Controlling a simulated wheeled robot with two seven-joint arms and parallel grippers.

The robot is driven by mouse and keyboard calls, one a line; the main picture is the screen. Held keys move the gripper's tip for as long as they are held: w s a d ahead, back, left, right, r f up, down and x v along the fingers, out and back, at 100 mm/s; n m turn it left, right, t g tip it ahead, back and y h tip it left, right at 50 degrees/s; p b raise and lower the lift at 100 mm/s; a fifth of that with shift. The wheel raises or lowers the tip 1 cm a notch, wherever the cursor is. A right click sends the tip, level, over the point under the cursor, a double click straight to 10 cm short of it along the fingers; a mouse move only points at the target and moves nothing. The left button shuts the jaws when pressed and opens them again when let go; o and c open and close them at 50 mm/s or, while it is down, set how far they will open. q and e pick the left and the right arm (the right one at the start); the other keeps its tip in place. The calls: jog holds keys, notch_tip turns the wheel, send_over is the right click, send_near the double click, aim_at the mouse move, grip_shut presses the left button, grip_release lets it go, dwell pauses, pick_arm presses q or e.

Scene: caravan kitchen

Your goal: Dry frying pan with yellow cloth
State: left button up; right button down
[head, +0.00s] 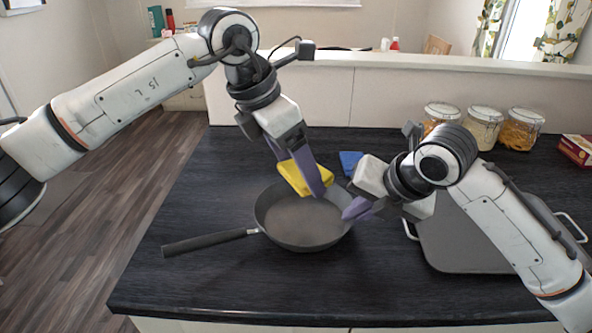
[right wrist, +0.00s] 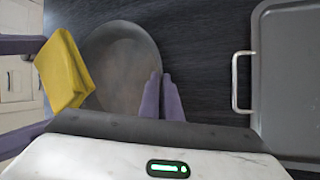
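The dark frying pan (head: 300,222) sits on the black counter with its handle (head: 210,242) pointing left. It also shows in the right wrist view (right wrist: 118,65). My left gripper (head: 303,172) is shut on the folded yellow cloth (head: 293,180), over the back part of the pan; the right wrist view shows the cloth (right wrist: 66,72) at the left. Whether the cloth touches the pan cannot be told. My right gripper (head: 358,208) is at the pan's right rim. In the right wrist view its two fingers (right wrist: 161,98) are close together, with the rim between them.
A grey tray (head: 450,235) with metal handles lies to the right, partly under my right arm. A blue cloth (head: 350,160) lies behind the pan. Several jars (head: 483,128) and a red box (head: 577,148) stand at the back right. The counter's front left is clear.

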pick_arm(q)
jog(key=shift+r, duration=2.3)
pick_arm(e)
jog(key=shift+d+f, duration=0.1)
jog(key=c, duration=1.9)
grip_release()
